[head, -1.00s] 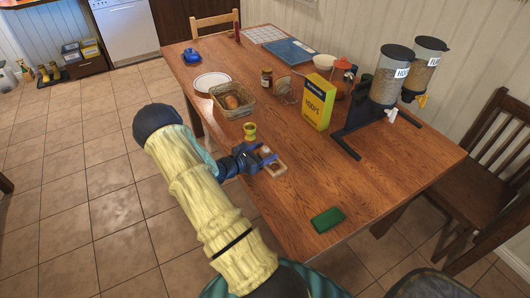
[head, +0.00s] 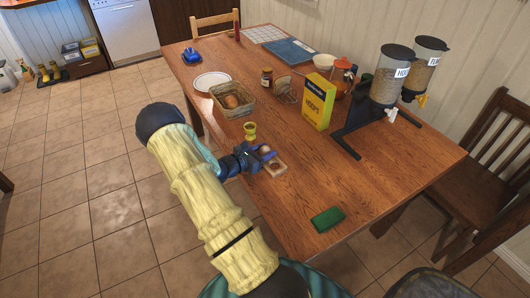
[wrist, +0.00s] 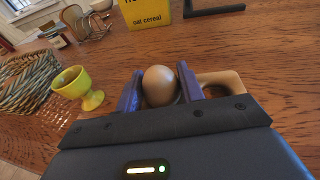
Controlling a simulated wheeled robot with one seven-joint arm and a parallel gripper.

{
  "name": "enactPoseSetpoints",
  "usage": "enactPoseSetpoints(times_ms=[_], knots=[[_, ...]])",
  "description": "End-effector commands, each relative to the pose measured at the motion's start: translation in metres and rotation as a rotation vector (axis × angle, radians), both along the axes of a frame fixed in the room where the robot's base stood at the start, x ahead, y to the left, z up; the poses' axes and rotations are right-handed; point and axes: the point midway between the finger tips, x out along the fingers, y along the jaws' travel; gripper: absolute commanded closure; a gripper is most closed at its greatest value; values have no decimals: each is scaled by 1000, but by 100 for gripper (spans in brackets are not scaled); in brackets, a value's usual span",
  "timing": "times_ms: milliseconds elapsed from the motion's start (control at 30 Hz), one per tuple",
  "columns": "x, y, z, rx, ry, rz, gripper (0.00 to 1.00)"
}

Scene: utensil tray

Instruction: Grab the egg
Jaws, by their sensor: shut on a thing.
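In the wrist view a brown egg (wrist: 160,86) sits between the two purple fingers of my gripper (wrist: 160,92). The fingers are shut on the egg from both sides. A wooden egg holder (wrist: 222,80) shows behind and to the right of the egg; the fingers hide part of it. In the head view my gripper (head: 265,153) is over the small wooden holder (head: 279,162) on the table, and the egg (head: 265,149) shows small at the fingers. I cannot tell whether the egg is clear of the holder.
A yellow egg cup (head: 250,130) stands just behind my gripper and shows at left in the wrist view (wrist: 78,86). Behind it is a wicker basket (head: 222,101). A yellow cereal box (head: 318,102) stands further right. A green sponge (head: 327,219) lies nearer.

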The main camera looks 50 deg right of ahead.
Motion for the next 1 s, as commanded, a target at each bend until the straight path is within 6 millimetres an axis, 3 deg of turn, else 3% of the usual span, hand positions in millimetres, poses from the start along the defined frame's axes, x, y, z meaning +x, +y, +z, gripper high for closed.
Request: enactPoseSetpoints(times_ms=[267, 700, 1000], knots=[[1, 0, 12, -1, -2, 1, 73], [1, 0, 90, 0, -3, 1, 73], [0, 0, 100, 0, 1, 0, 73]])
